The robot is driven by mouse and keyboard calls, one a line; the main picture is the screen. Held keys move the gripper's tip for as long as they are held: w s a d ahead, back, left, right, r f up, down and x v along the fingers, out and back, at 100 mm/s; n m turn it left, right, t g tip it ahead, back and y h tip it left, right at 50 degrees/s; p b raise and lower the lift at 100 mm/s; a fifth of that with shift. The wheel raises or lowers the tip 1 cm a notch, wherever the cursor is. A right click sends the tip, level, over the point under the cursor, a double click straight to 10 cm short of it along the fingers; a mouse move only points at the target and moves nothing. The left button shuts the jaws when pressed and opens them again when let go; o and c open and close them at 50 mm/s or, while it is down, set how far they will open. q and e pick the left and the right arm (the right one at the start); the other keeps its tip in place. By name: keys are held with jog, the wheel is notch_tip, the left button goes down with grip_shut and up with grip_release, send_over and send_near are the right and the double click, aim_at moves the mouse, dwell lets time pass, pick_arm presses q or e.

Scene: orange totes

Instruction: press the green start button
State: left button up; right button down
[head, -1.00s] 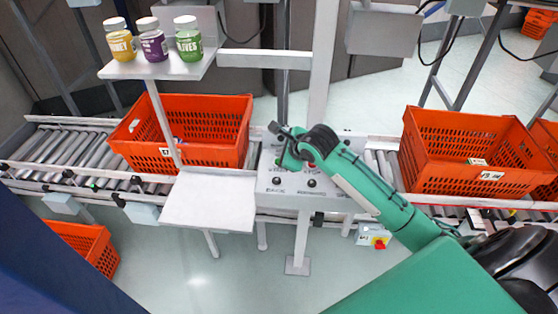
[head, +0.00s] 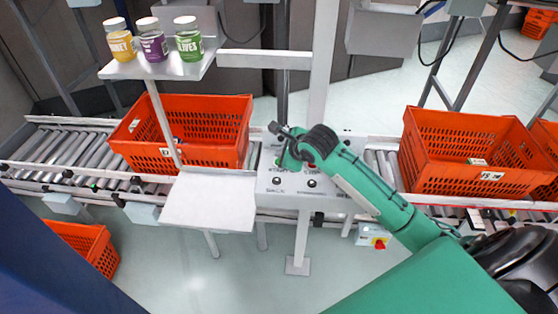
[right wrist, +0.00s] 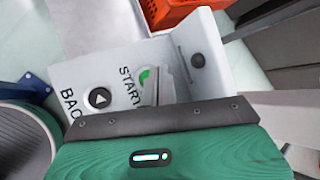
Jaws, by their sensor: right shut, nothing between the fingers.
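The green start button (right wrist: 145,78) shows in the right wrist view beside the word START on a pale control panel (right wrist: 103,50). The fingers of my right gripper (right wrist: 163,86) cover part of the button. They are shut and empty; I cannot tell whether they touch it. In the head view my right gripper (head: 284,157) is over the upper left part of the panel (head: 270,184), and the button is mostly hidden there. My left gripper is not in view.
A black button (right wrist: 99,97) sits next to BACK. In the head view, orange totes stand left (head: 205,157) and right (head: 455,180) of the panel on the roller conveyor (head: 75,146). A shelf (head: 180,68) holds three jars. A white post (head: 322,80) rises behind the panel.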

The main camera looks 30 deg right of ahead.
jog(key=shift+f, duration=0.1)
dwell(0.5)
jog(key=shift+f+p, duration=0.25)
jog(key=shift+p, duration=0.15)
jog(key=shift+f, duration=0.1)
